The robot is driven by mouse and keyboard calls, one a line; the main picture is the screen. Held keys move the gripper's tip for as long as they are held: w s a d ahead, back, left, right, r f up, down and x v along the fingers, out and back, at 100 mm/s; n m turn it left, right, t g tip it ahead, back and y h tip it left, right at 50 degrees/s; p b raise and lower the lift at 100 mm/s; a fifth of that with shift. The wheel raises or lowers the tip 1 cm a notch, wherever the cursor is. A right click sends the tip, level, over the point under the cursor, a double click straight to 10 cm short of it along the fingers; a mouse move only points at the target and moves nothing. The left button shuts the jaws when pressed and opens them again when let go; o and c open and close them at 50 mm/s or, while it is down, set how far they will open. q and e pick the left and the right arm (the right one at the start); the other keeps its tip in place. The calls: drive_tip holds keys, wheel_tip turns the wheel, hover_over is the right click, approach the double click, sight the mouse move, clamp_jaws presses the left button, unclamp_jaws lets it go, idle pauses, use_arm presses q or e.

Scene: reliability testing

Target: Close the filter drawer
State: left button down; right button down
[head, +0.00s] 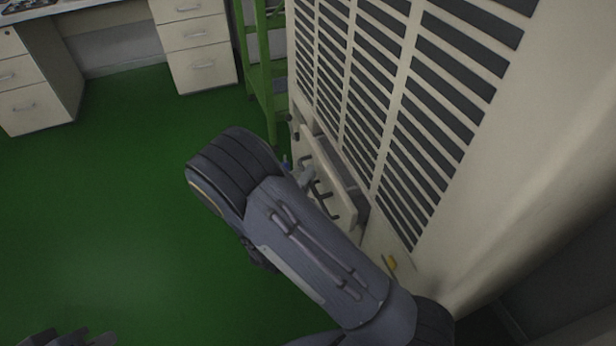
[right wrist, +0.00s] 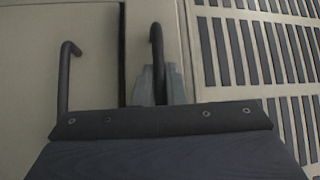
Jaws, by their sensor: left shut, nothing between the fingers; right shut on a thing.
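The filter drawer (head: 341,204) is a beige panel low in the tall vented cabinet (head: 460,170). It stands out from the cabinet, with a grey gap along its inner side. Black bar handles (head: 322,192) are on its front. My right gripper (head: 305,179) is at the drawer front, partly hidden by my right arm. In the right wrist view its fingers (right wrist: 158,86) are shut around a black handle (right wrist: 157,45). A second black bar (right wrist: 65,75) is left of it. My left gripper (head: 70,340) barely shows at the bottom left edge, away from the drawer.
A green metal frame (head: 258,80) stands just beyond the cabinet. White drawer units (head: 195,45) and a desk are at the back left. The green floor (head: 110,180) on the left is clear. A small yellow part (head: 390,262) is low on the cabinet.

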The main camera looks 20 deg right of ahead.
sight(322, 176)
drive_tip(key=d+p, duration=0.1)
drive_tip(key=d, duration=0.3)
drive_tip(key=shift+s+p, duration=0.1)
drive_tip(key=shift+p, duration=0.25)
drive_tip(key=c, duration=1.5)
unclamp_jaws()
drive_tip(key=shift+d, duration=0.1)
drive_tip(key=shift+s+f, duration=0.1)
drive_tip(key=v, duration=0.7)
drive_tip(key=shift+s+a+p, duration=0.15)
drive_tip(key=shift+a+p, duration=0.2)
drive_tip(key=shift+p, duration=0.05)
